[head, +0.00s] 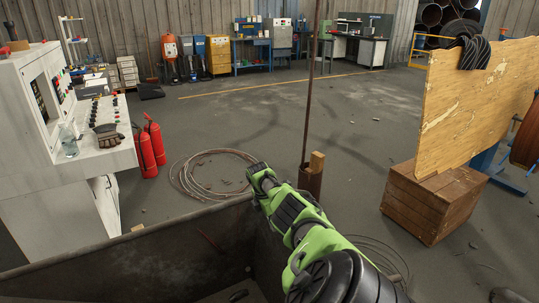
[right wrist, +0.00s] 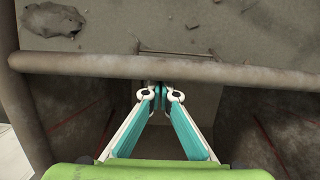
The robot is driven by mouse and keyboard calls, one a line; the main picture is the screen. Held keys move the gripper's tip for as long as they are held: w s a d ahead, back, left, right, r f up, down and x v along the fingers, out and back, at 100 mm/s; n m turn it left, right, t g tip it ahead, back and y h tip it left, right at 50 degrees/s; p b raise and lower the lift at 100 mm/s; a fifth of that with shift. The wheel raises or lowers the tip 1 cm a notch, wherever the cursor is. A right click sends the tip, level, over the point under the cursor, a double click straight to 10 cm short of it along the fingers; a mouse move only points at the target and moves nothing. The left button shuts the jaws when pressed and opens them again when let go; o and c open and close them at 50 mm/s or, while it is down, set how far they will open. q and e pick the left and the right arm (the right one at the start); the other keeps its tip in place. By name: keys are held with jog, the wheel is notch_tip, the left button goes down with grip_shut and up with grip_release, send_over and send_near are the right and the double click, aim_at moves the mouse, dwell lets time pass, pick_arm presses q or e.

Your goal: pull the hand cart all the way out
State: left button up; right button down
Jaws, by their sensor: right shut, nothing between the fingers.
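The hand cart is a dark, rusty metal bin (head: 190,250) at the bottom of the head view, directly in front of me. Its tube rail (right wrist: 180,66) crosses the right wrist view, with brownish side walls below it. My right gripper (head: 260,182) is over the cart's far rim in the head view, its fingers hidden there. In the right wrist view the teal fingers (right wrist: 161,95) are shut with nothing between them, their tips just below the rail in the picture. I cannot tell whether they touch it. My left gripper is not in view.
A white control console (head: 30,165) stands at left, with red fire extinguishers (head: 146,150) beside it. Coiled wire (head: 190,185) lies on the floor beyond the cart. A thin pole (head: 307,100) rises behind my gripper. A wooden crate (head: 425,205) stands at right. Mid-floor is mostly clear.

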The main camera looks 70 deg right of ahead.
jog(key=shift+s+d+r, duration=0.15)
jog(key=shift+s+d, duration=0.05)
jog(key=shift+d, duration=0.1)
